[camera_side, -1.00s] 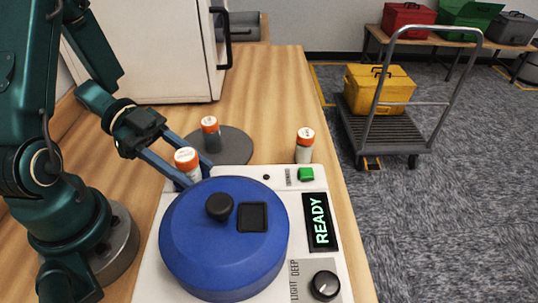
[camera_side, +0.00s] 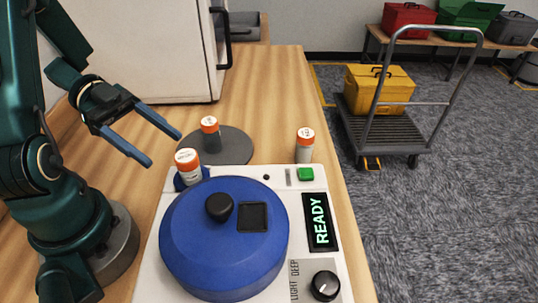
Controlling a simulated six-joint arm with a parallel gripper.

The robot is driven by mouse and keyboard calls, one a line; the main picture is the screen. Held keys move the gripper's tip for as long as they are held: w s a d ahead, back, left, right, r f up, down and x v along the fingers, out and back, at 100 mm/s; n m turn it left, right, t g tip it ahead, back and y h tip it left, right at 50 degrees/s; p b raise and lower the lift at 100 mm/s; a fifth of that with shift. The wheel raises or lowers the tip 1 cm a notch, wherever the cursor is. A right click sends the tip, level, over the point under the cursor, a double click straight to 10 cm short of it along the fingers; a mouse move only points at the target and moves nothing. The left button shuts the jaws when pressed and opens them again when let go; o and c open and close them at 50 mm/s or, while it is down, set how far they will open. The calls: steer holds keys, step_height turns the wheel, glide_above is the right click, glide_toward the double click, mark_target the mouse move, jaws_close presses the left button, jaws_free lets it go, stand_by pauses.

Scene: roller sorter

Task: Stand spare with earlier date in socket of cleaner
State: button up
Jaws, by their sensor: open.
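The cleaner (camera_side: 315,263) is a white machine with a blue round lid (camera_side: 180,235), a green button, a lit READY display and a black knob. An orange-capped white cylinder (camera_side: 188,168) stands upright at its back left corner, in a blue holder that looks like the socket. A second orange-capped cylinder (camera_side: 210,132) stands on a dark round pad (camera_side: 232,147). A third (camera_side: 305,146) stands on the wooden table behind the cleaner's right corner. Dates on them are too small to read. My gripper (camera_side: 166,148) is open and empty, above and left of the socketed cylinder, apart from it.
A white cabinet (camera_side: 150,55) with a black handle stands at the back left. The wooden table (camera_side: 265,85) is clear behind the pad. Off the table, a trolley (camera_side: 390,122) carries a yellow box (camera_side: 378,90) on the carpet.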

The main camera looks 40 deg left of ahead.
steer(key=w+a+r+n+t+y, duration=0.4)
steer(key=w+r+t+y, duration=0.15)
steer(key=w+y, duration=0.3)
steer(key=w+a+r+n+t+y, duration=0.45)
steer(key=w+r+y, duration=0.25)
steer(key=w, duration=0.2)
steer(key=s+d+f+n+g+h, duration=0.1)
steer(key=s+d+f+n+g, duration=0.2)
steer(key=s+d, duration=0.4)
steer(key=s+d+f+n+g+h, duration=0.1)
steer(key=s+d+f+n+g, duration=0.2)
steer(key=s+d, duration=0.4)
steer(key=s+f+g, duration=0.1)
steer(key=s+g, duration=0.1)
steer(key=s, duration=0.2)
steer(key=shift+h, duration=0.35)
steer(key=shift+c, duration=0.2)
